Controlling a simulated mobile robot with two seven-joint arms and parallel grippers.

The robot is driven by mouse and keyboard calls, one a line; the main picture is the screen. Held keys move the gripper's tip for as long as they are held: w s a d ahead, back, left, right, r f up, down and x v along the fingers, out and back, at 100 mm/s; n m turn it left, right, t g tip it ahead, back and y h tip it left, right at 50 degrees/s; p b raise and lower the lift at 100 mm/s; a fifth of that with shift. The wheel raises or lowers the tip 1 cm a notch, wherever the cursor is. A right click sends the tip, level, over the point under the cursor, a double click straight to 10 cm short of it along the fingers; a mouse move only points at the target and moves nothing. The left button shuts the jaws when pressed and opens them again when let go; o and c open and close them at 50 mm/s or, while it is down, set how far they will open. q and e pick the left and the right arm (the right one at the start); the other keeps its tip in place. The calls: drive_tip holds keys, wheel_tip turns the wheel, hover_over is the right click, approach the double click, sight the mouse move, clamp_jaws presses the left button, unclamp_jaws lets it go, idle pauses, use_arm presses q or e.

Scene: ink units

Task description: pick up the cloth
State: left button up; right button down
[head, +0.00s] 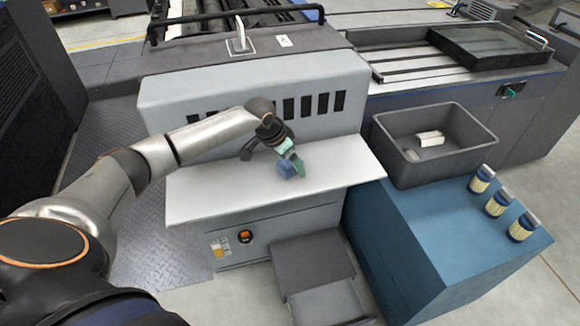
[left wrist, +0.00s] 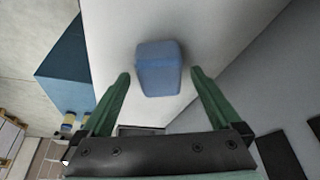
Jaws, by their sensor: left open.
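A blue folded cloth (left wrist: 158,68), looking like a small rounded block, lies on the white shelf (head: 215,195) of the grey machine. In the head view the cloth (head: 285,169) is partly hidden by my left gripper (head: 294,162). In the left wrist view my left gripper (left wrist: 160,82) is open, with its two green fingers apart. The cloth shows between and just beyond the fingertips, with a gap on each side. I cannot tell the exact height of the fingers above the shelf. My right gripper is not in view.
The machine's upright panel (head: 240,85) with dark slots stands behind the shelf. To the right, a grey bin (head: 385,148) with white pieces inside sits on a blue cabinet (head: 420,225), beside several blue-and-cream jars (head: 497,203). The shelf around the cloth is clear.

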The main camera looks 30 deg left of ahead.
sight(290, 163)
use_arm(q)
drive_tip(key=shift+f, duration=0.15)
clamp_jaws()
idle(0.7)
drive_tip(key=shift+r, duration=0.3)
wheel_tip(290, 163, up, 3)
drive_tip(key=shift+s+d+r, duration=0.15)
drive_tip(key=s+d+r+p, duration=0.1)
drive_tip(key=s+d+r, duration=0.7)
drive_tip(key=s+r, duration=0.1)
drive_tip(key=shift+s+d+p, duration=0.15)
drive_tip(key=shift+s+p, duration=0.15)
drive_tip(key=shift+s, duration=0.5)
